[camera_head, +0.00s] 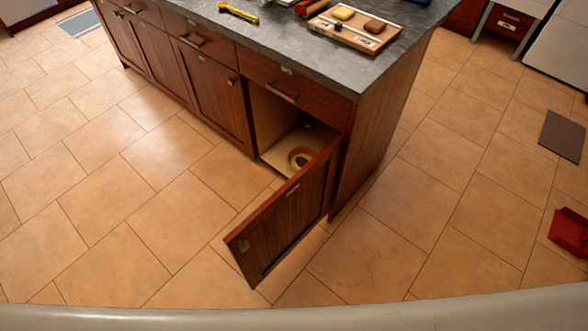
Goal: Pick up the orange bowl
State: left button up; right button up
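The door stands swung outward, to the right and in front of the opening. Neither my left gripper nor my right gripper shows in this view.
The island (225,85) has a grey stone top holding a wooden board (345,41) with small items and a yellow tool (238,12). A dark mat (562,136) and red object (569,232) lie at right.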

aim_at(299, 157)
jog(key=j+z, duration=0.3)
jog(key=j, duration=0.45)
jog(key=j+z, duration=0.25)
jog(key=j, duration=0.5)
jog(key=k+j+z, duration=0.15)
jog(key=j+z, duration=0.15)
jog(key=j, duration=0.45)
jog(key=i+j+z, duration=0.1)
jog(key=j, duration=0.25)
jog(key=i+j+z, duration=0.15)
jog(key=i+j, duration=0.15)
jog(key=i+j+z, duration=0.1)
jog(key=j, duration=0.35)
jog(key=i+j+z, duration=0.15)
jog(key=j, duration=0.25)
jog(key=i+j+z, duration=0.1)
jog(key=j, duration=0.3)
jog(key=i, duration=0.1)
